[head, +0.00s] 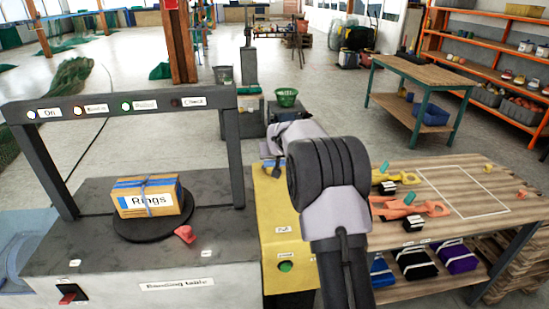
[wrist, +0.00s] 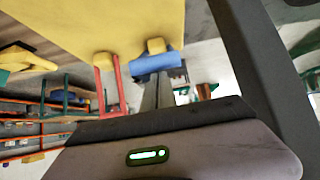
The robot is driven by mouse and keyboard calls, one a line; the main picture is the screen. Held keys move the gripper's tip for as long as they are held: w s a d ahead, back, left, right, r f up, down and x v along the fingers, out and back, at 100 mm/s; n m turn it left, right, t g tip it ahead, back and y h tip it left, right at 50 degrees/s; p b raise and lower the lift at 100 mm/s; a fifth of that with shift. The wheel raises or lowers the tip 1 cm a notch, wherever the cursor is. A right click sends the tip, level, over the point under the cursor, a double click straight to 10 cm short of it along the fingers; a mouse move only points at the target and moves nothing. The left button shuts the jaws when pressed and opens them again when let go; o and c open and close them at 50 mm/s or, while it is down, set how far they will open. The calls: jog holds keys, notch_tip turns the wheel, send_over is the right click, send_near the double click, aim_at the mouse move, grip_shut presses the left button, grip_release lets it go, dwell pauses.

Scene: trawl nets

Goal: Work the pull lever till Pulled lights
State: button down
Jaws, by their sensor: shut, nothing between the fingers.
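The yellow cabinet (head: 270,212) carries a small label that seems to read Pull and a green button (head: 285,267). I cannot make out the pull lever for certain; my arm hides part of the cabinet top.
The banding table (head: 110,262) at left bears the Rings box (head: 152,203) on a dark turntable (head: 130,230). A red handle (head: 185,234) and a red switch (head: 68,294) are on it. A wooden table (head: 455,215) with tools stands at right. Open floor lies beyond.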

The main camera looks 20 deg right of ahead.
jog(key=f, duration=0.1)
jog(key=s+f, duration=0.1)
jog(key=f, duration=0.1)
jog(key=shift+s+a+g, duration=0.15)
jog(key=shift+a+g, duration=0.05)
jog(key=shift+g, duration=0.1)
jog(key=shift+f, duration=0.1)
notch_tip(320, 180, up, 6)
jog(key=r+p, duration=0.1)
jog(key=p, duration=0.1)
send_over(274, 165)
jog(key=shift+w+d+f, duration=0.2)
jog(key=shift+w+f, duration=0.05)
jog(key=shift+w, duration=0.2)
jog(key=s+a, duration=0.2)
jog(key=s, duration=0.7)
jog(key=shift+a+t+b, duration=0.35)
jog(key=shift+t, duration=0.05)
jog(key=shift+r, duration=0.1)
